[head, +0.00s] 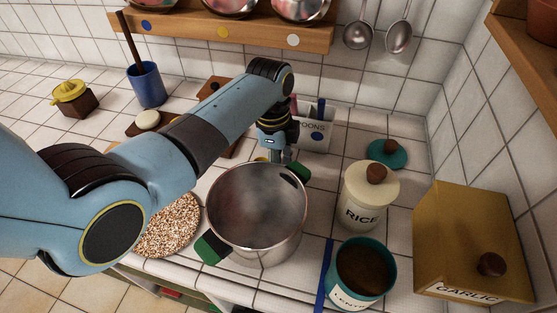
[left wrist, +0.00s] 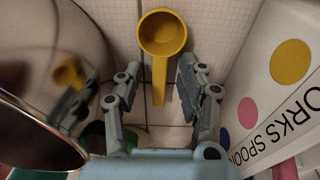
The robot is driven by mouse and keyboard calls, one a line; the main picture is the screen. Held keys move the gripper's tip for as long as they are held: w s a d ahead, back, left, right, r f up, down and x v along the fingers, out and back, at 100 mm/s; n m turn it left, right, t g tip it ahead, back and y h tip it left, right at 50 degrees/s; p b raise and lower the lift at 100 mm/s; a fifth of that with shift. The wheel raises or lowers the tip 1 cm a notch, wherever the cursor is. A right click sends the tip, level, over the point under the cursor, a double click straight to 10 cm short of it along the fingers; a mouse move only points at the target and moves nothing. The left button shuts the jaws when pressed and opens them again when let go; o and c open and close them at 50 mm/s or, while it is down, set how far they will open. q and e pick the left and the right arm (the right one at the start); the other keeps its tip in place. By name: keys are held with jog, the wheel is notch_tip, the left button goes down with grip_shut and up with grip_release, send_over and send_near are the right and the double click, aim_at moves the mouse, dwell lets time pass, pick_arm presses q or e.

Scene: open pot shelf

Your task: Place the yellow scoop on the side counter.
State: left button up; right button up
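The yellow scoop (left wrist: 163,34) shows in the left wrist view with its round cup at the top and its handle pointing down toward my gripper. It lies on the white tiles between the steel pot and the forks and spoons box. In the head view it is mostly hidden behind the pot and my arm. My left gripper (left wrist: 160,92) is open and empty, with one finger on each side of the handle's end and a gap to both. In the head view my left gripper (head: 279,155) points down behind the pot. My right gripper is not in view.
The steel pot (head: 258,213) with green handles stands close in front of my gripper. The forks and spoons box (head: 318,133) stands behind it. A rice jar (head: 369,200), a lentil pot (head: 365,270) and a garlic box (head: 470,245) stand right. Tiles at far left have free room.

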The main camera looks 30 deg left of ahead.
pick_arm(q)
notch_tip(320, 180, up, 12)
jog(key=a, duration=0.1)
jog(key=shift+r, duration=0.15)
dwell(0.6)
